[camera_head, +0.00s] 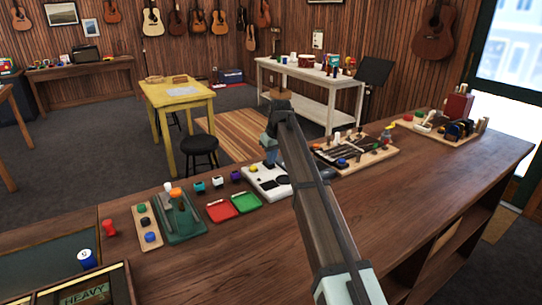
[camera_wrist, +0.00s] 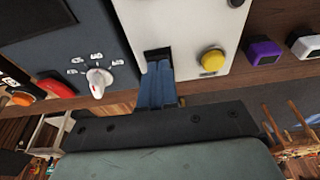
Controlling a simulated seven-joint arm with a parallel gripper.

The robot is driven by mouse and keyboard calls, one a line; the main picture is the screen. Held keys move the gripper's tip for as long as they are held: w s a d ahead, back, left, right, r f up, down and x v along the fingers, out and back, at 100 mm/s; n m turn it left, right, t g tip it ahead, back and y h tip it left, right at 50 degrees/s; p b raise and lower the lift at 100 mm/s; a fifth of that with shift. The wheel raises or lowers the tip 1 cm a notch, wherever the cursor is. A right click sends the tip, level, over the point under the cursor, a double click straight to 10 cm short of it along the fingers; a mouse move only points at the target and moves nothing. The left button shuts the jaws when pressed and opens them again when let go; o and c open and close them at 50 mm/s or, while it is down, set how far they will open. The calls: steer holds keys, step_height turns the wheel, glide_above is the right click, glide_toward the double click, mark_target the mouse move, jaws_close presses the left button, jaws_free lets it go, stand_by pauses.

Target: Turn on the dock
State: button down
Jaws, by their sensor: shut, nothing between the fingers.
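A white panel (camera_head: 256,184) with dark parts sits on the wooden counter in the head view. It is probably the dock, but I see no label naming it. In the wrist view the white panel (camera_wrist: 190,17) carries a small black square part (camera_wrist: 157,52) and a round yellow button (camera_wrist: 212,61). My gripper (camera_wrist: 158,68) is shut and empty, its blue fingers pointing at the black part and partly covering it. I cannot tell whether they touch. My gripper also shows above the panel in the head view (camera_head: 270,158).
In the wrist view a dark panel with a white knob (camera_wrist: 97,82) and an orange-red button (camera_wrist: 55,90) lies left; a purple block (camera_wrist: 262,50) lies right. Red (camera_head: 221,211) and green (camera_head: 246,202) trays and a wooden tool board (camera_head: 378,155) flank the white panel.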

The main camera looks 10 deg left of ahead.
steer(key=shift+s+d+f, duration=0.1)
steer(key=shift+s+f, duration=0.05)
steer(key=shift+f, duration=0.1)
steer(key=shift+r, duration=0.1)
steer(key=shift+w+a+r, duration=0.25)
steer(key=shift+w+a, duration=0.35)
steer(key=shift+w, duration=0.05)
steer(key=shift+r, duration=0.55)
step_height(320, 180, up, 3)
steer(key=shift+f, duration=0.1)
steer(key=s+d+v, duration=0.1)
steer(key=v, duration=0.9)
steer(key=shift+s+d+f, duration=0.2)
steer(key=shift+s+f, duration=0.05)
steer(key=shift+f, duration=0.05)
